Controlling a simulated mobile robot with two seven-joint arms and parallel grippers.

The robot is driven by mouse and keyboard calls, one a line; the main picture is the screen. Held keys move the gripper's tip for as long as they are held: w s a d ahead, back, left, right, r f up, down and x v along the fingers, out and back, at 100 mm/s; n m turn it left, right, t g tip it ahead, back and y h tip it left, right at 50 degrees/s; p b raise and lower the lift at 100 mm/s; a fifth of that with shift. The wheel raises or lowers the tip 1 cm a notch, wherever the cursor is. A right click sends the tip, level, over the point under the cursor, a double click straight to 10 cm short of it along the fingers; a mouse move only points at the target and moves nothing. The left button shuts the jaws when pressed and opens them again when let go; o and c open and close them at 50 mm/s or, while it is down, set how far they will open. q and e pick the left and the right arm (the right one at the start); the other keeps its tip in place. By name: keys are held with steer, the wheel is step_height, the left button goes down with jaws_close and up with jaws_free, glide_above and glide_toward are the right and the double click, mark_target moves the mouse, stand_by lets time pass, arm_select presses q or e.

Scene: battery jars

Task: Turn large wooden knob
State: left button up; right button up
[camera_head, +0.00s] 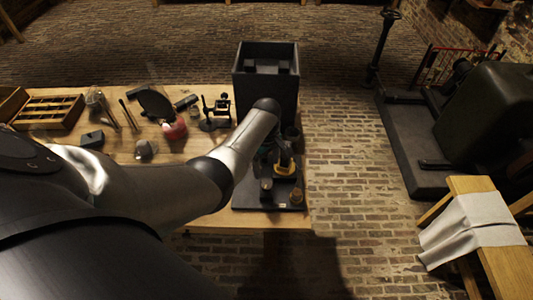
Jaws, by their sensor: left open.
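A dark board (250,199) lies at the right end of the wooden table, with small fittings on it. A tan, wooden-looking knob (297,196) stands at its front right. A greyish knob-like piece (266,185) stands to its left. A yellow ring-shaped part (287,169) sits behind them. Which one is the large wooden knob, I cannot tell for sure. My left gripper (283,160) points down over the board, close to the yellow part. It is open, its fingers small and dark here; contact is unclear. My forearm hides the board's left rear. My right gripper is out of view.
A tall dark open box (266,62) stands behind the board. Tools, a red object (174,129) and a wooden compartment tray (48,112) lie on the table's left. The brick floor right of the table is clear up to dark machinery (485,115).

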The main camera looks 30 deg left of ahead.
arm_select(q)
steer(key=shift+r, duration=2.45)
steer(key=s+d+r+m+t, duration=0.1)
steer(key=s+d+r+m, duration=0.25)
steer(key=s+m, duration=0.35)
steer(key=s+d+r+m+t, duration=0.15)
steer(key=s+d+m, duration=0.3)
steer(key=s, duration=0.45)
steer(key=s+d+r+m+t, duration=0.1)
steer(key=s+d+r+m, duration=0.25)
steer(key=s+m, duration=0.35)
step_height(320, 180, down, 36)
steer(key=s+g+b, duration=0.1)
steer(key=s+b, duration=0.2)
steer(key=b, duration=0.9)
steer(key=s+a+f+b, duration=0.1)
steer(key=s+f+b, duration=0.4)
steer(key=f, duration=0.7)
steer(key=s+a+f+g+b, duration=0.1)
steer(key=s+f+b, duration=0.5)
steer(key=s+f, duration=0.4)
step_height(320, 180, down, 3)
steer(key=shift+a+r, duration=0.1)
steer(key=shift+a, duration=0.2)
